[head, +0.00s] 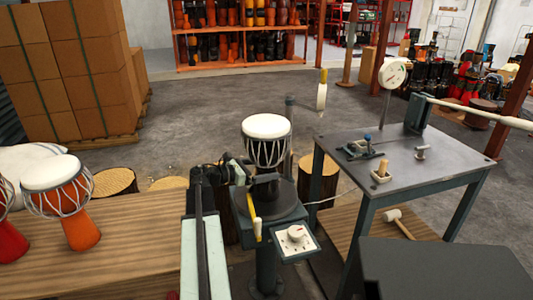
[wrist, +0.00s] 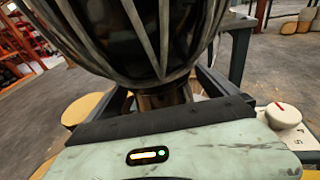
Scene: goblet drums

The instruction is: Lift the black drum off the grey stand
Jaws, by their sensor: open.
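The black drum (head: 267,142) has a white head and pale cords and stands upright on the round dark top of the grey stand (head: 285,212). In the wrist view its corded bowl (wrist: 135,35) fills the top, with the narrow waist (wrist: 165,97) below. My gripper (head: 252,175) is open at the waist, under the bowl. In the wrist view one dark finger of my gripper (wrist: 165,92) shows on each side of the waist. The fingertips are partly hidden by the drum, and I cannot tell whether either finger touches it.
A control box with a dial (head: 296,237) juts from the stand's front. A metal table (head: 400,165) with a gauge and small tools stands to the right. An orange drum (head: 65,200) stands on a wooden platform (head: 110,250) to the left. Floor behind the stand is mostly clear.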

